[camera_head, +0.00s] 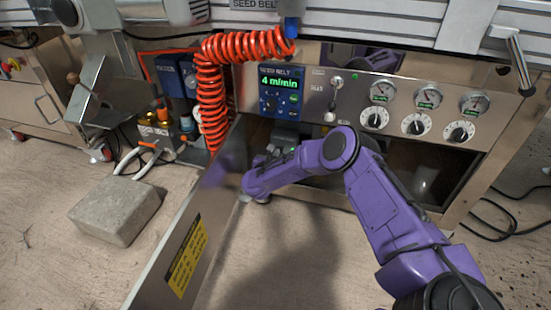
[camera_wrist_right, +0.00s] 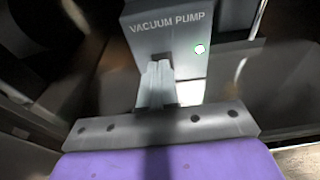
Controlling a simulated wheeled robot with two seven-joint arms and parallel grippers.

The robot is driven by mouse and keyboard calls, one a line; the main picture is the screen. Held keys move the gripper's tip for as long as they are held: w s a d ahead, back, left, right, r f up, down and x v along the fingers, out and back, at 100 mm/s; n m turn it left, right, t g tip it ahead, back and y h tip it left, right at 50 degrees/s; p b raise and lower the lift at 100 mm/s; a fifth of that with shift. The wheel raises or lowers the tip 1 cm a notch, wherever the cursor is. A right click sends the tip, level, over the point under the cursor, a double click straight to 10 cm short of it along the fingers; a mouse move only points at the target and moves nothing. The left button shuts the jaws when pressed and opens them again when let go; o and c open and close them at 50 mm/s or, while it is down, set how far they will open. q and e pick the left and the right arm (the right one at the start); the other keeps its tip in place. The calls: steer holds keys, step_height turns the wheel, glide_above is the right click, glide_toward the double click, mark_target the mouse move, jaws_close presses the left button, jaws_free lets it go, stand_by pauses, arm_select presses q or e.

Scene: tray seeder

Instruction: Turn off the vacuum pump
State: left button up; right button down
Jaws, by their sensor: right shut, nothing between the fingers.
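The vacuum pump box (camera_wrist_right: 160,40), grey with a white "VACUUM PUMP" label, fills the top middle of the right wrist view. A small whitish-green light (camera_wrist_right: 199,49) shows on its face, right of the fingers. My right gripper (camera_wrist_right: 156,78) is shut and empty, its fingertips at the box's face below the label; I cannot tell whether they touch. No switch is visible; the fingers cover part of the face. In the head view my purple right arm (camera_head: 385,205) reaches into the opening under the control panel. My left gripper is out of view.
The control panel (camera_head: 320,105) with a "SEED BELT" display (camera_head: 281,90), gauges and knobs overhangs the opening. A coiled red hose (camera_head: 210,95) hangs left of it. An open metal door (camera_head: 165,265) with a yellow label stands left of my arm. A grey block (camera_head: 115,210) lies on the floor.

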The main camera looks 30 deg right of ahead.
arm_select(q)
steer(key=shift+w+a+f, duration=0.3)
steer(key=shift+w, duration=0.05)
arm_select(e)
steer(key=shift+w+d+r, duration=0.1)
steer(key=shift+w+d, duration=0.2)
